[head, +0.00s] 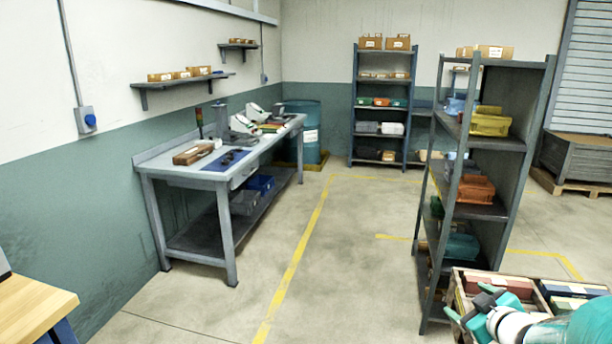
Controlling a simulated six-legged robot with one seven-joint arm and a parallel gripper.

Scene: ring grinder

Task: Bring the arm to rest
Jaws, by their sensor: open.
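My gripper (487,300) is at the lower right of the head view, at the end of my white and teal arm. Most of the arm is cut off by the lower right edge.
A tall grey shelf (518,145) with coloured bins stands just behind the crate. A workbench (185,178) with machines lines the left wall. A wooden tabletop (35,308) shows at lower left. The floor between, marked by a yellow line (298,255), is clear.

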